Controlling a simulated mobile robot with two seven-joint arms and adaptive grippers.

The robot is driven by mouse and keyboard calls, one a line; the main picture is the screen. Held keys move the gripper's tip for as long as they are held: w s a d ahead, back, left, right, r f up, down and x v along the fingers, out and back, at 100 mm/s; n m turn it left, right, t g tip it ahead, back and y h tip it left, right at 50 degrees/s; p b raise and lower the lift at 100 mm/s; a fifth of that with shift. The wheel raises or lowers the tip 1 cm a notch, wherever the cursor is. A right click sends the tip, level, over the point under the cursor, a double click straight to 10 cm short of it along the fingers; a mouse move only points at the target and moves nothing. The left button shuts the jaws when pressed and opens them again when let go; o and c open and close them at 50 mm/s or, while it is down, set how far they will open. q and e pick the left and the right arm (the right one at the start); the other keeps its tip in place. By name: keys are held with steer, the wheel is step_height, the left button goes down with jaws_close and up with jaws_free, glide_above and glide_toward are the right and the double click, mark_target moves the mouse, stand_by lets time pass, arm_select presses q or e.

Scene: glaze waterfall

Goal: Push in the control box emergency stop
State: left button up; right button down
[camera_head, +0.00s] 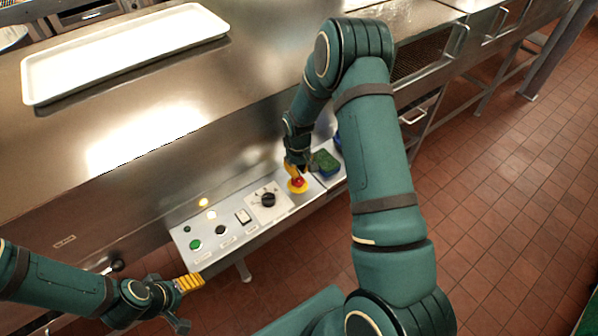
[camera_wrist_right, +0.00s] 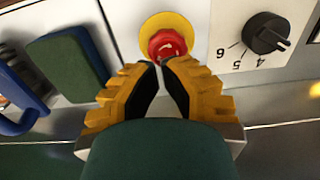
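The emergency stop is a red mushroom button (camera_head: 299,182) on a yellow round base, at the right part of the light grey control box (camera_head: 228,256). In the right wrist view the red button (camera_wrist_right: 167,45) is straight ahead of my fingertips. My right gripper (camera_head: 291,169) points down at the button, its yellow fingers drawn together with nothing between them. In the wrist view the right fingertips (camera_wrist_right: 160,64) overlap the button's lower edge; I cannot tell whether they touch it. My left gripper (camera_head: 190,284) is at the lower left, beside the box's left end; its opening is unclear.
The box also carries a black dial (camera_head: 268,199), a rocker switch (camera_head: 243,217) and a green button (camera_head: 195,244). A green and blue sponge-like block (camera_head: 325,163) lies right of the button. A white tray (camera_head: 120,52) rests on the steel counter. Tiled floor is open at right.

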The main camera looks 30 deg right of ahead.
step_height(320, 180, up, 12)
steer(key=shift+f, duration=0.25)
stand_by(0.7)
